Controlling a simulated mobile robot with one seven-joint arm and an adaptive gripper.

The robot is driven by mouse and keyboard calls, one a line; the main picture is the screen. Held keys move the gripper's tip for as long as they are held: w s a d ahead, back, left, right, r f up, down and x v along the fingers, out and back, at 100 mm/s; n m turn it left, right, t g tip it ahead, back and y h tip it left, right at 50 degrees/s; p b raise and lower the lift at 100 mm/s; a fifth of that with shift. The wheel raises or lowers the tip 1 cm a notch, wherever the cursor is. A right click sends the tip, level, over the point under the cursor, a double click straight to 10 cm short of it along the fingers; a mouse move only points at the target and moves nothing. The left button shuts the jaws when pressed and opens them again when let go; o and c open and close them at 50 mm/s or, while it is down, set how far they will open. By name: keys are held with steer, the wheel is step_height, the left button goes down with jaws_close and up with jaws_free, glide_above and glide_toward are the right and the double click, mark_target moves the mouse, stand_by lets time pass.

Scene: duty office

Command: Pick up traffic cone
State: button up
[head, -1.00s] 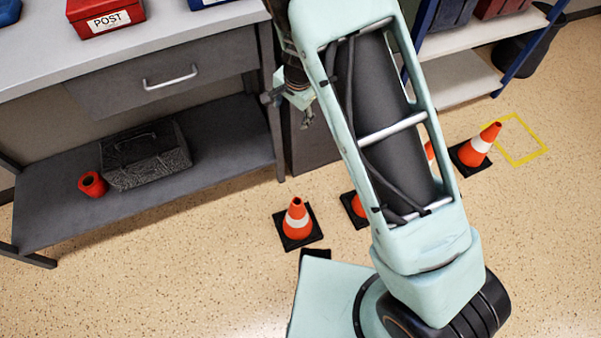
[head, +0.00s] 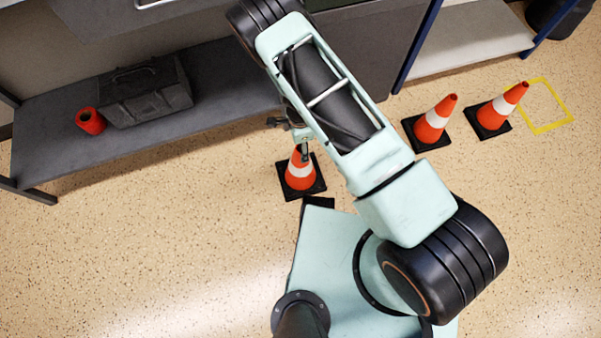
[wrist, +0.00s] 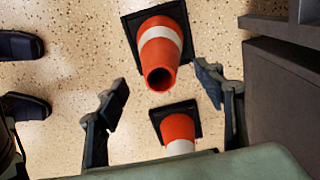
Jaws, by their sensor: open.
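An orange traffic cone (head: 299,177) with a white band stands upright on a black square base on the floor. My gripper (head: 290,137) is at its top edge in the head view, partly hidden by my arm. Two more cones, a middle one (head: 432,124) and a far right one (head: 500,106), stand to the right. In the wrist view my gripper (wrist: 160,95) is open and empty. One cone (wrist: 161,50) shows beyond the fingertips, its open top lying between them in the picture. A second cone (wrist: 178,130) is lower, partly cut off by my gripper body.
A grey bench shelf (head: 50,140) at left holds a dark toolbox (head: 146,92) and a red cup-like item (head: 90,121). A yellow floor square (head: 546,106) lies at right. Dark shoe-like shapes (wrist: 20,46) are at left in the wrist view. The front left floor is clear.

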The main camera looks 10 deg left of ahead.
mark_target(301, 165)
step_height(301, 165, down, 6)
steer(key=shift+d+r+b, duration=0.1)
steer(key=shift+r+b, duration=0.1)
steer(key=shift+b, duration=0.75)
steer(key=shift+c, duration=0.3)
jaws_close()
